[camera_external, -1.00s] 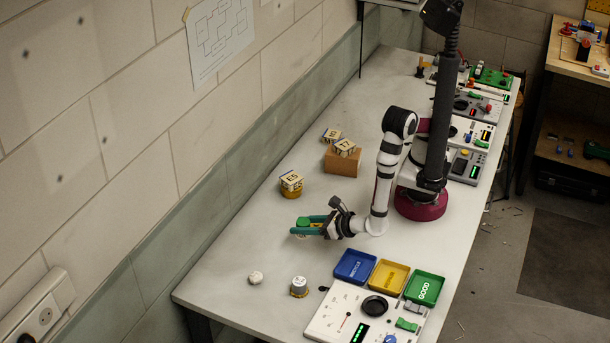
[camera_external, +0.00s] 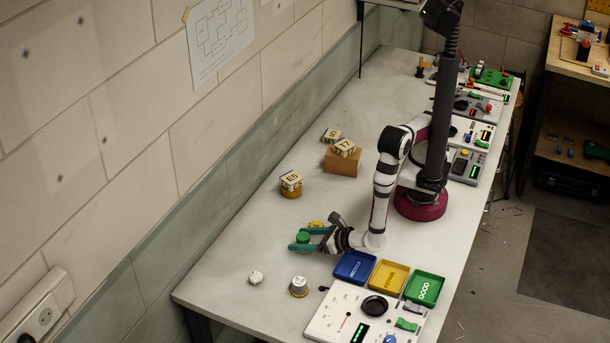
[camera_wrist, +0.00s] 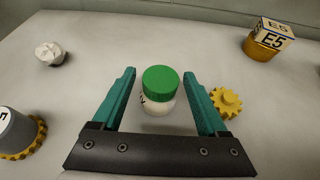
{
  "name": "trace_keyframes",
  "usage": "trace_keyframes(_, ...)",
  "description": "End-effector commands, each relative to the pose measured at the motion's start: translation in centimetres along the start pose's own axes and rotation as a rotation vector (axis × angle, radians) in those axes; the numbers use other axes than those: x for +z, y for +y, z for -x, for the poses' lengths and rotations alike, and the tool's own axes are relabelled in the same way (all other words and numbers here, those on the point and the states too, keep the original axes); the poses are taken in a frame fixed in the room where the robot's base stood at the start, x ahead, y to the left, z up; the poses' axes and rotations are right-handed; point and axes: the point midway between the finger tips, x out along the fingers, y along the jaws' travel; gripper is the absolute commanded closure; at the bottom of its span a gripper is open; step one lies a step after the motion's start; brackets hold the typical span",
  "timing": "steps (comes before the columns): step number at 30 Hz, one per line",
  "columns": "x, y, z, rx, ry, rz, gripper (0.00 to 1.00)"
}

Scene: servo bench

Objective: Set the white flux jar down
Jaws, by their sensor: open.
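The white flux jar (camera_wrist: 160,104) has a green screw lid and stands upright between my open jaws in the wrist view. Bare bench shows between the jar and each teal finger. My gripper (camera_wrist: 159,74) is open around it, with both fingers apart from its sides. In the external view the jar's green lid (camera_external: 303,237) shows between the fingers of my gripper (camera_external: 296,240). The jar's white body is mostly hidden there. It appears to rest on the bench top (camera_external: 240,245).
A yellow gear (camera_wrist: 226,101) lies close beside my right finger. An E5 block on an orange base (camera_wrist: 268,40) stands farther back right. A white knobbly piece (camera_wrist: 50,54) and a grey cylinder on a yellow gear (camera_wrist: 16,132) are at left. A blue tray (camera_external: 355,266) is nearby.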

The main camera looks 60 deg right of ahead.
Motion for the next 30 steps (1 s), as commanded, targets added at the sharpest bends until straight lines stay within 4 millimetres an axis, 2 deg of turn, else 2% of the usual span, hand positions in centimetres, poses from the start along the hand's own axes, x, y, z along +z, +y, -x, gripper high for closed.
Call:
trace_keyframes(5, 0.3, 0.1, 0.8, 0.004, 0.000, 0.000, 0.24)
trace_keyframes(8, 0.3, 0.1, 2.9, 0.005, -0.001, -0.001, 0.24)
trace_keyframes(15, 0.2, 0.1, 9.2, 0.006, 0.000, 0.000, 0.24)
trace_keyframes(19, 0.2, 0.1, 11.3, 0.003, 0.000, 0.000, 0.24)
trace_keyframes(22, 0.2, 0.0, 12.1, 0.002, 0.000, 0.000, 0.24)
trace_keyframes(26, 0.6, -0.2, 12.0, -0.014, 0.003, -0.015, 0.24)
trace_keyframes(29, 3.6, -2.9, 10.0, -0.162, 0.027, -0.167, 0.24)
trace_keyframes(30, 5.6, -5.2, 8.8, -0.276, 0.043, -0.286, 0.24)
